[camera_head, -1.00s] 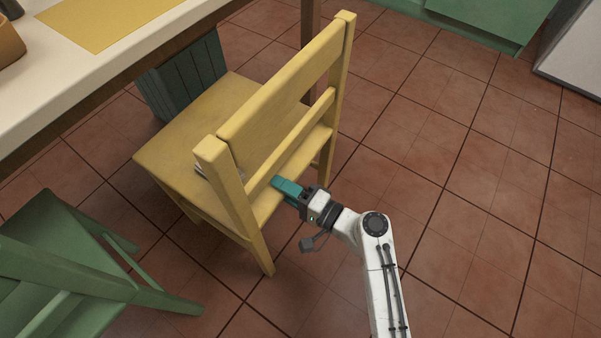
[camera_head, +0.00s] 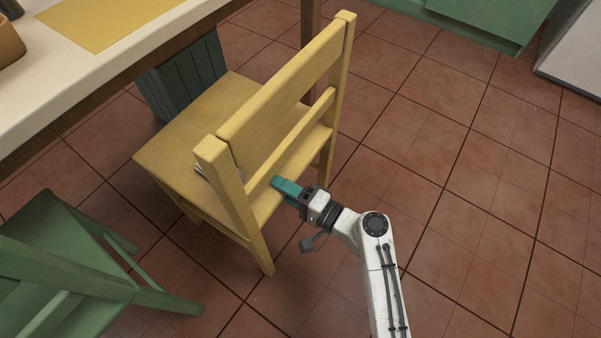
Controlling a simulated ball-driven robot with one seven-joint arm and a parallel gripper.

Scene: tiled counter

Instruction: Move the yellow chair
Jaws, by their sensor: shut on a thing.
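The yellow chair (camera_head: 195,124) stands upright on the tiled floor, its seat toward the table and its slatted back toward me. My gripper (camera_head: 280,183) reaches in from the right at the lower part of the chair's back. The exact contact is partly hidden by the fingers. A small light object (camera_head: 203,170) shows on the seat, mostly hidden behind the backrest.
A white-topped table (camera_head: 60,75) with a yellow mat (camera_head: 105,20) stands at the upper left. A dark slatted bin (camera_head: 186,75) is beneath it. A green chair (camera_head: 60,250) is close on the lower left. The tiled floor (camera_head: 480,190) on the right is clear.

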